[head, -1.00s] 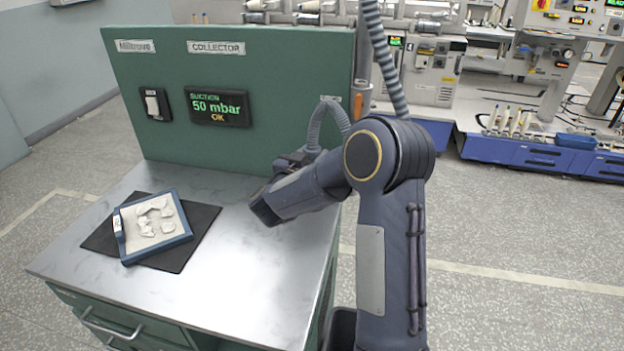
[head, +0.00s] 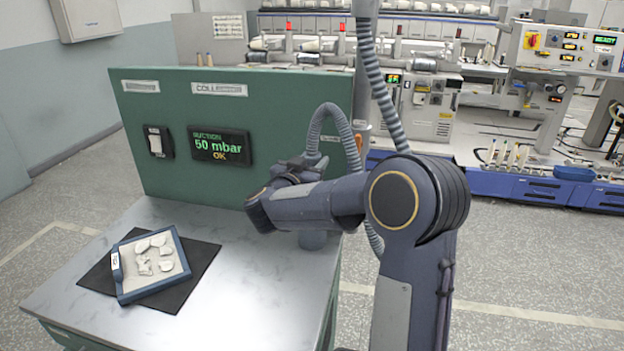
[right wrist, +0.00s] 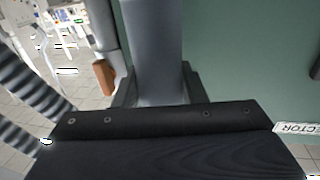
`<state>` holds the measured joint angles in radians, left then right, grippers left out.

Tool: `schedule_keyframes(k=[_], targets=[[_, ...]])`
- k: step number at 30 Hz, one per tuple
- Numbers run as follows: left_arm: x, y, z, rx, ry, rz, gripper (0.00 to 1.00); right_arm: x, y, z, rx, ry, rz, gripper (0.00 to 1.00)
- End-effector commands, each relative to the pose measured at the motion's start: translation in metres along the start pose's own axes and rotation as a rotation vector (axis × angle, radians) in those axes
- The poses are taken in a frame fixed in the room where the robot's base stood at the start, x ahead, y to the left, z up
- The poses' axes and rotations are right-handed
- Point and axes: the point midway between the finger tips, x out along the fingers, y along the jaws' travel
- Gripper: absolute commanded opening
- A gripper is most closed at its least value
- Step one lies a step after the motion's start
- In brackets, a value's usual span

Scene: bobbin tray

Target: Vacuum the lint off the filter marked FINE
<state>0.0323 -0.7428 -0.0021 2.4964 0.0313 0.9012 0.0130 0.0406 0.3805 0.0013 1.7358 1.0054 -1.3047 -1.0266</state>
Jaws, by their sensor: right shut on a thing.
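A filter with a blue frame (head: 126,270) and a pale face lies tilted on a black mat (head: 195,280) at the left of the metal table. Several whitish lint clumps (head: 150,252) sit on its face. A small white tag is on its left side; its print is too small to read. My right gripper (head: 308,166) is in front of the green collector panel, well right of the filter, partly hidden by my wrist. In the right wrist view it is shut on a smooth grey suction wand (right wrist: 158,55). The wand's lower end (head: 313,240) shows below my forearm. My left gripper is out of view.
The green collector (head: 270,105) stands at the table's back, its display (head: 220,146) reading suction 50 mbar OK, with a switch (head: 158,142) beside it. A ribbed hose (head: 385,90) hangs at right and loops behind my arm. The table (head: 235,270) between mat and arm is clear.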

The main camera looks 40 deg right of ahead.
Motion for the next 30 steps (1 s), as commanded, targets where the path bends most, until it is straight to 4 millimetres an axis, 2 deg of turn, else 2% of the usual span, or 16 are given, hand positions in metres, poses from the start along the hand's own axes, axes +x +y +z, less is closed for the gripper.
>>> schedule_keyframes(k=[8, 21, 30], targets=[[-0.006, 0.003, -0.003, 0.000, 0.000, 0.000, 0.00, 0.000, 0.000, -0.018, 0.000, 0.000, 0.001, 0.00], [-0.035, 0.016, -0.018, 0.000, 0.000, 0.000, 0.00, 0.000, 0.000, -0.050, -0.001, 0.000, 0.000, 0.00], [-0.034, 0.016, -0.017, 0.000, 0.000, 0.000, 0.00, 0.000, 0.000, -0.049, 0.000, 0.000, 0.000, 0.00]])
